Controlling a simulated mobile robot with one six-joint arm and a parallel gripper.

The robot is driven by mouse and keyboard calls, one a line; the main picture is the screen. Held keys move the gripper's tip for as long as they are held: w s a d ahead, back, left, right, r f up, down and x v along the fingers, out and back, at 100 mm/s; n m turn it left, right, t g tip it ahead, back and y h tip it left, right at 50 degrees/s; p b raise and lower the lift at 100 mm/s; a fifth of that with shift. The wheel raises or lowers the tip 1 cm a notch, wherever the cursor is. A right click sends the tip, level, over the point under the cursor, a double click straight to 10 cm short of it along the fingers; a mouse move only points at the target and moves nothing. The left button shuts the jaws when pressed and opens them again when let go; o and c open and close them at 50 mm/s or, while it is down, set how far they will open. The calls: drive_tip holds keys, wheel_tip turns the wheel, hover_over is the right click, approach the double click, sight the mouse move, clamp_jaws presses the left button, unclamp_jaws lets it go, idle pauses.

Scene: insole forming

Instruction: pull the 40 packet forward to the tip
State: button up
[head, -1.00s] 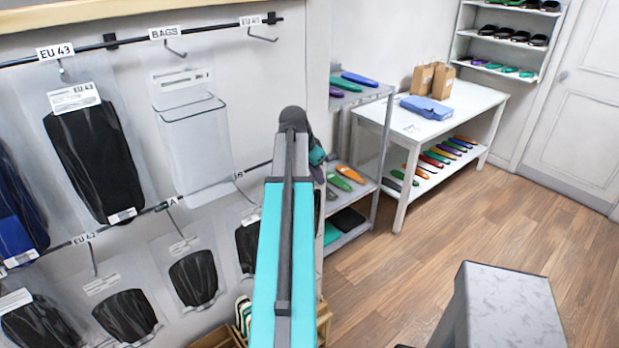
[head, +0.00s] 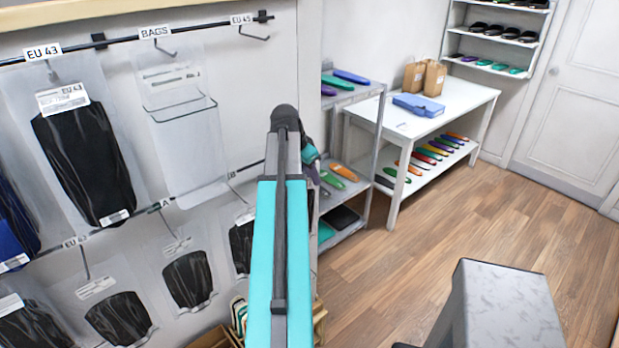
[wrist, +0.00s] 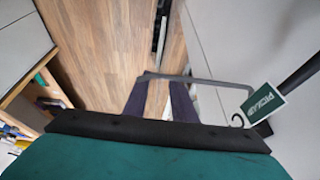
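Clear packets with dark contents hang on the wall rails at the left of the head view. The large packet (head: 85,160) is under the EU 43 label, and smaller ones (head: 188,278) hang from the lower rail. I can read no 40 label, so I cannot tell which packet is the 40. My gripper (wrist: 160,97) shows two dark purple fingers in the wrist view, apart, with bare floor between them. A grey bar (wrist: 205,79) crosses near their tips. In the head view the gripper is mostly hidden behind my teal arm.
A green tag (wrist: 265,103) and a small hook stand right of the fingers in the wrist view. A metal shelf (head: 345,215) with coloured insoles stands just beyond my arm. A white table (head: 465,100) is behind it. The wooden floor (head: 430,230) is open at the right.

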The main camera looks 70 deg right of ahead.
drive_tip(key=shift+b+v, duration=1.95)
drive_tip(key=shift+v, duration=4.9)
drive_tip(key=shift+s, duration=0.1)
